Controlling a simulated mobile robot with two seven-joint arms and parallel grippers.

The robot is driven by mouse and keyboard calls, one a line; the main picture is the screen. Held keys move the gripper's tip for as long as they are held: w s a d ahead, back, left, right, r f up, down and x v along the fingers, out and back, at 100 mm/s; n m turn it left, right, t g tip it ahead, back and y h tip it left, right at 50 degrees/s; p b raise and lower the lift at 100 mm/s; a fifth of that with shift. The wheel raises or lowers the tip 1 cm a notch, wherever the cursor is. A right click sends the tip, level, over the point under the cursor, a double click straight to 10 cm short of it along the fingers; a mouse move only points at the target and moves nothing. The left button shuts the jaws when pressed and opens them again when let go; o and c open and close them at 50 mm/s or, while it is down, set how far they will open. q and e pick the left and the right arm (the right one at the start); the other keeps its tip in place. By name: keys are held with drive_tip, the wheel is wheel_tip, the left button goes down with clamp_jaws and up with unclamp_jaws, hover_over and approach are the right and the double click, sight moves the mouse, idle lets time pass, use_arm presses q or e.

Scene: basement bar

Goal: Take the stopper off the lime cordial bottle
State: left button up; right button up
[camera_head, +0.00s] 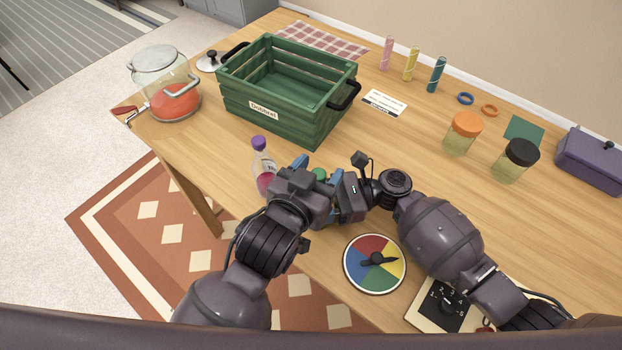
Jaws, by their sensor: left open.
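A small green top (320,174), likely the lime cordial bottle's stopper, shows between the two grippers near the table's front edge. The bottle body below it is hidden behind my grippers. My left gripper (318,170) is open, its blue fingers close around the green top; whether they touch it I cannot tell. My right gripper (338,202) is close against the same spot from the right. Its fingers are mostly hidden, so its grip cannot be made out. A clear bottle with a purple stopper and pinkish contents (264,165) stands just left of my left gripper.
A green crate (265,108) stands behind the grippers. A glass jar with red contents (175,104) is at the left. A colored dial (374,264) lies in front. Jars with orange (467,124) and black (522,152) lids stand right. The table between is clear.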

sight(318, 173)
use_arm(q)
drive_tip(key=shift+w, duration=0.1)
drive_tip(key=shift+c, duration=0.4)
clamp_jaws()
drive_tip(key=shift+r, duration=0.2)
idle(0.6)
drive_tip(key=shift+r, duration=0.75)
drive_tip(key=shift+r, duration=0.2)
drive_tip(key=shift+r, duration=2)
